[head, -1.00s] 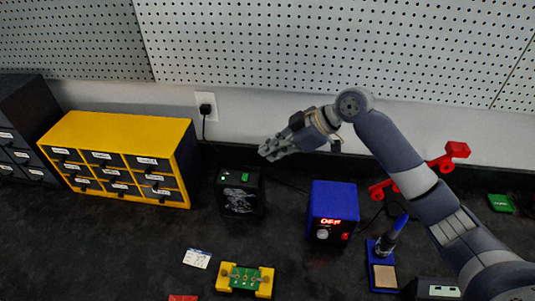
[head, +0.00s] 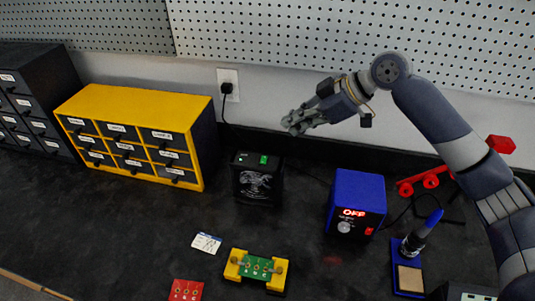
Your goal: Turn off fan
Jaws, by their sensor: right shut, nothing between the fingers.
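The fan appears to be the small black box (head: 258,186) with a pale printed design on its front, standing on the dark bench in the head view. A small green switch (head: 263,160) is on its top. Whether the fan runs cannot be told. My right gripper (head: 291,123) is shut and empty. It hangs above and behind the box, a little to its right, apart from the switch. My left gripper is not in view.
A yellow drawer cabinet (head: 133,100) stands left. A blue soldering station (head: 357,190) with a red display and an iron stand (head: 408,279) stand right. A green board in a yellow holder (head: 256,266), a card (head: 206,243) and a red board (head: 186,290) lie in front.

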